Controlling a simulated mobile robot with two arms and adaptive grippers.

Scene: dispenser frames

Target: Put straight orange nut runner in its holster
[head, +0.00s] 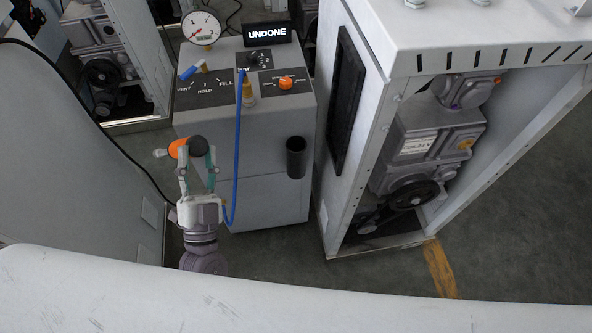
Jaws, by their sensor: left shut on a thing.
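The orange nut runner (178,148) is in my left gripper (197,160), in front of the grey console's left side. Its orange part points left, and a dark round part shows between the fingers. The fingers are shut on it and hide part of it. A black tube-shaped holster (296,158) is fixed to the console's front face at the right, its open mouth facing up. The nut runner is apart from it, to its left at about the same picture height. My right gripper is not in view.
The grey console (245,150) carries a gauge (201,27), an "UNDONE" display (267,33) and an orange knob (285,83). A blue hose (238,150) hangs down its front between gripper and holster. An open white cabinet (360,110) stands close at right.

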